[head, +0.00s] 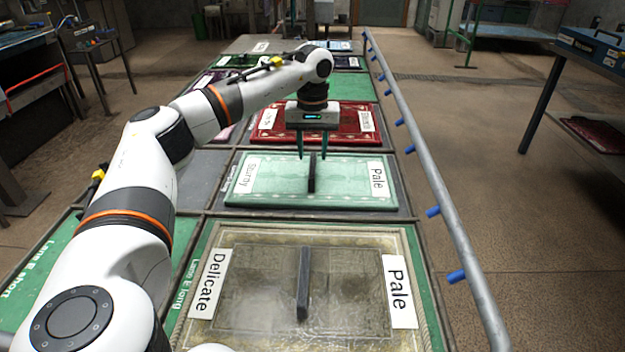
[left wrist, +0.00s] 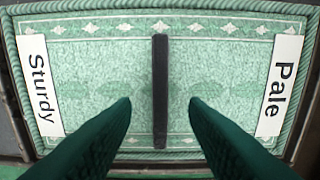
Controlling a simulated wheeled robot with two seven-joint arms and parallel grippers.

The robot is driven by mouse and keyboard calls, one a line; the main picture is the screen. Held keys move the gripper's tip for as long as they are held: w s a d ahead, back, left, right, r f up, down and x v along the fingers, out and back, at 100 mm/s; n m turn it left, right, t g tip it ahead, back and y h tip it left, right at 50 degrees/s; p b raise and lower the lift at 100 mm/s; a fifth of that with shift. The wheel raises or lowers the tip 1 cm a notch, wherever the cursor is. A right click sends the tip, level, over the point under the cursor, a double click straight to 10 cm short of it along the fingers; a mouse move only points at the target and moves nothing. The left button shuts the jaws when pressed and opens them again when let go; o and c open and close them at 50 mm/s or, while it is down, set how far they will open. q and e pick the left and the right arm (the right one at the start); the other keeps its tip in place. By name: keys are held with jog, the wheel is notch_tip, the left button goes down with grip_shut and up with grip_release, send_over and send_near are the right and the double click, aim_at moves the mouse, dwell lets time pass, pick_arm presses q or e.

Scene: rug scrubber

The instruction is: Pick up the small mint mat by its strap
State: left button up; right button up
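The small mint mat (head: 345,190) lies flat in its bay in the middle of the head view, with a "Sturdy" label on its left and a "Pale" label on its right. Its dark strap (head: 311,178) runs across the middle. My left gripper (head: 312,157) points down over the mat, open and empty. In the left wrist view, the strap (left wrist: 160,70) stands between the two spread fingers (left wrist: 160,102), apart from both. The exact height of the fingertips above the mat is hard to tell. My right gripper is not in view.
A larger worn mat (head: 345,262) with "Delicate" and "Pale" labels and its own strap lies nearer. A red mat (head: 270,126) lies just behind. A grey rail (head: 420,170) with blue pegs runs along the right side.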

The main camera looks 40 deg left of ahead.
aim_at(313, 165)
pick_arm(q)
notch_tip(313, 165, down, 4)
jog(key=shift+r, duration=0.1)
grip_shut()
